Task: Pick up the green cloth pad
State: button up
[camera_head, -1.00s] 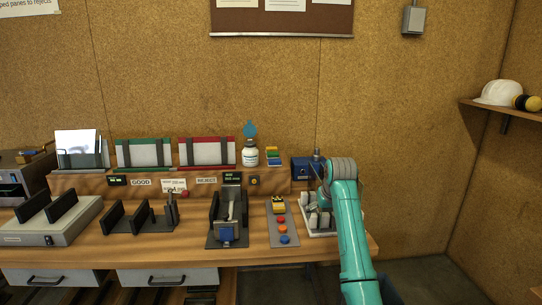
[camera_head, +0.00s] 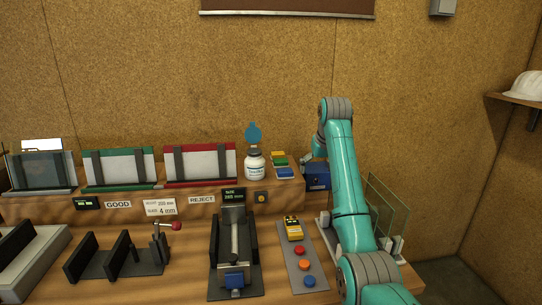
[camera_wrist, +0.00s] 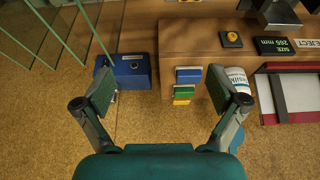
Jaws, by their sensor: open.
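The green cloth pad (camera_head: 280,162) lies on the raised wooden shelf, between a yellow pad (camera_head: 277,155) behind it and a blue pad (camera_head: 285,173) in front. In the wrist view the green pad (camera_wrist: 184,91) shows between the blue pad (camera_wrist: 189,75) and the yellow pad (camera_wrist: 182,101). My gripper (camera_wrist: 160,90) is open and empty, and the pads appear between its fingers, nearer the right one. I cannot tell its height above them. In the head view my arm mostly hides the gripper.
A white bottle with a blue top (camera_head: 254,165) stands just left of the pads. A blue box (camera_head: 317,177) is to their right. Upright glass panes (camera_head: 385,212) stand in a rack behind my arm. A slotted fixture (camera_head: 234,250) and a button panel (camera_head: 300,258) are in front.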

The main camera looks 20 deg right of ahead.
aim_at(281, 161)
jog(key=i, duration=1.05)
